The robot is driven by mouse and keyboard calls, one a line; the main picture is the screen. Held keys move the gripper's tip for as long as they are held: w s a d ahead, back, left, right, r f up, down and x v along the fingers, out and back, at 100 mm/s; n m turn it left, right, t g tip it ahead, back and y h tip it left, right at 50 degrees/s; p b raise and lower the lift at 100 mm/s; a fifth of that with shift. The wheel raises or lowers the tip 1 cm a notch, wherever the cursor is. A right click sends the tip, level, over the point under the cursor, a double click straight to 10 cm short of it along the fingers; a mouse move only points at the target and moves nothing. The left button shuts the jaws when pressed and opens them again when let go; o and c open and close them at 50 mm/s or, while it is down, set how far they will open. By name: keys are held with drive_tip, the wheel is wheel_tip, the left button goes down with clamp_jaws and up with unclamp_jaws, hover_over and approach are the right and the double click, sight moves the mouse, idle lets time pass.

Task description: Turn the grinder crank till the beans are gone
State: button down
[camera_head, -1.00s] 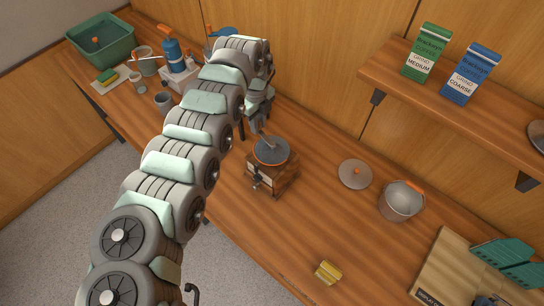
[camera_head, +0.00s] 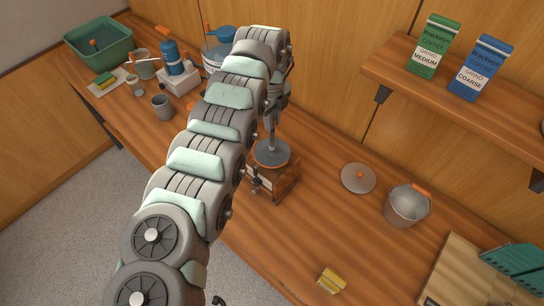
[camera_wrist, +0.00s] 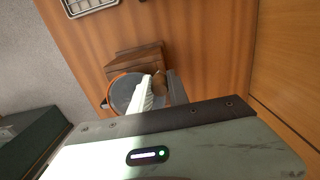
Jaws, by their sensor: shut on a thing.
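The grinder (camera_head: 272,182) is a wooden box with a round dark grey top, standing on the wooden counter. My gripper (camera_head: 271,143) is above its top, and the arm comes in from the lower left. In the wrist view the grinder's wooden body (camera_wrist: 135,62) and round grey top (camera_wrist: 122,90) show past the fingers. My gripper (camera_wrist: 160,90) is shut on the brown crank knob (camera_wrist: 158,83) there. The rest of the crank is mostly hidden by the fingers. The beans cannot be seen in either view.
A lid (camera_head: 358,178) and a metal pot (camera_head: 406,206) stand right of the grinder. A yellow box (camera_head: 330,281) lies near the front edge. A grey cup (camera_head: 162,106) and a green basin (camera_head: 98,43) are at left. A shelf above holds coffee packs (camera_head: 434,45).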

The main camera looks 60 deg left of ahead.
drive_tip(key=shift+d, duration=0.1)
drive_tip(key=w+d, duration=0.2)
drive_tip(key=shift+w+d+p, duration=0.3)
drive_tip(key=shift+d, duration=0.05)
drive_tip(key=d+p, duration=0.1)
drive_tip(key=d, duration=0.1)
drive_tip(key=w+d+p, duration=0.1)
drive_tip(key=p, duration=0.1)
drive_tip(key=shift+d, duration=0.35)
drive_tip(key=shift+s+r, duration=0.1)
